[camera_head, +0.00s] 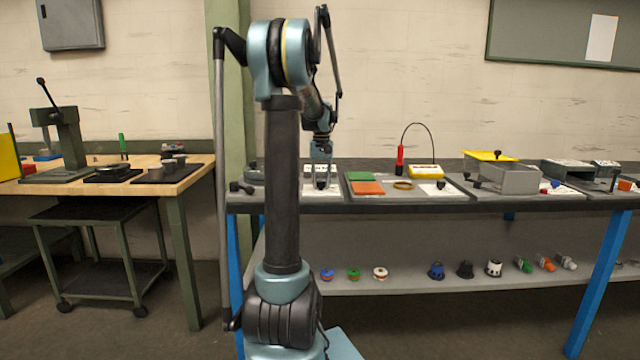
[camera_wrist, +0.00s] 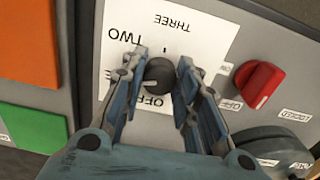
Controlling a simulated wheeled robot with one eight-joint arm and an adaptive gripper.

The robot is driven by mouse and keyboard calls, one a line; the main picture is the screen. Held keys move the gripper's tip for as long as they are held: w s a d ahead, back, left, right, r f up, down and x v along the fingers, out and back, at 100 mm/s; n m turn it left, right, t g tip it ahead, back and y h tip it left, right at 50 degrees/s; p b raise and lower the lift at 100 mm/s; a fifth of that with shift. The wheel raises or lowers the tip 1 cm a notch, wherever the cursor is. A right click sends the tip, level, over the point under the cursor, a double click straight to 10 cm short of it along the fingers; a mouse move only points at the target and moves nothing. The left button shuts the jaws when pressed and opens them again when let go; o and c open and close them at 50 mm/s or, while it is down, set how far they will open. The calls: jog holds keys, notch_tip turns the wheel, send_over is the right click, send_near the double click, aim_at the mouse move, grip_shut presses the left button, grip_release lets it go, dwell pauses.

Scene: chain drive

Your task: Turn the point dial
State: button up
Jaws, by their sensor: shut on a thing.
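The point dial is a small dark round knob (camera_wrist: 158,76) on a white label plate (camera_wrist: 188,30) in the wrist view. The plate reads THREE at the top, TWO at upper left and OFF below the knob; part of the lettering is hidden by my fingers. A pale mark on the knob faces left in the picture. My gripper (camera_wrist: 162,64) is shut on the knob, one finger on each side. In the head view my gripper (camera_head: 321,178) is low over the white plate at the left part of the bench, and the knob is too small to make out clearly.
A red knob (camera_wrist: 260,84) with OFF and LOCKED labels sits close to the right in the wrist view, above a dark round part (camera_wrist: 268,143). Orange (camera_wrist: 27,40) and green (camera_wrist: 32,126) pads lie left. A yellow meter (camera_head: 425,171) stands further right on the bench.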

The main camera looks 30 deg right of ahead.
aim_at(321, 181)
jog(key=shift+w+n, duration=0.1)
jog(key=shift+n, duration=1.1)
jog(key=o, duration=1.1)
jog(key=shift+c, duration=0.2)
notch_tip(321, 181, up, 12)
jog(key=shift+f, duration=0.1)
